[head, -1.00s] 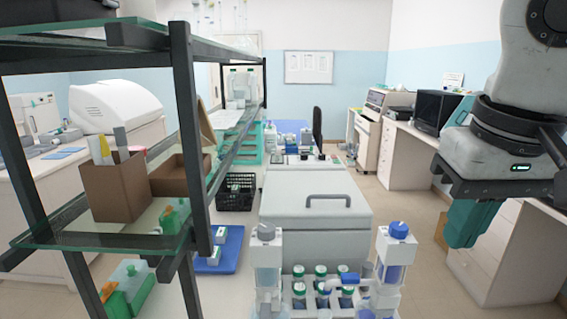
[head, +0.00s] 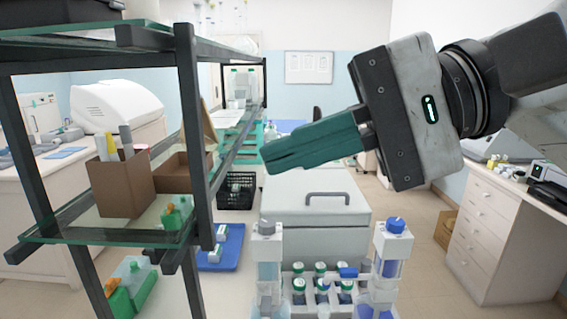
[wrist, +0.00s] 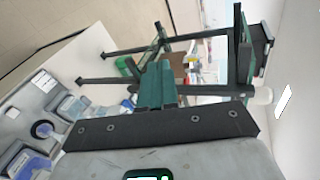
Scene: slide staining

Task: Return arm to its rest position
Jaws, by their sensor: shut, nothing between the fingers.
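My gripper (head: 268,160) is at the middle of the head view, with its green fingers pointing left toward the shelf rack. The fingers are shut together with nothing between them. It hangs in the air in front of and above the white lidded box (head: 316,210). In the wrist view the shut fingers (wrist: 160,68) point up in the picture toward the dark shelf frame (wrist: 240,50), apart from it as far as I can tell. The arm reaches in from the right edge of the head view.
The dark-framed glass shelf rack (head: 190,140) stands at left, holding a brown box (head: 122,188). Below my gripper are a vial rack (head: 320,288) and two dispensers with blue liquid (head: 392,258). A drawer cabinet (head: 487,228) stands at right. The floor between is partly clear.

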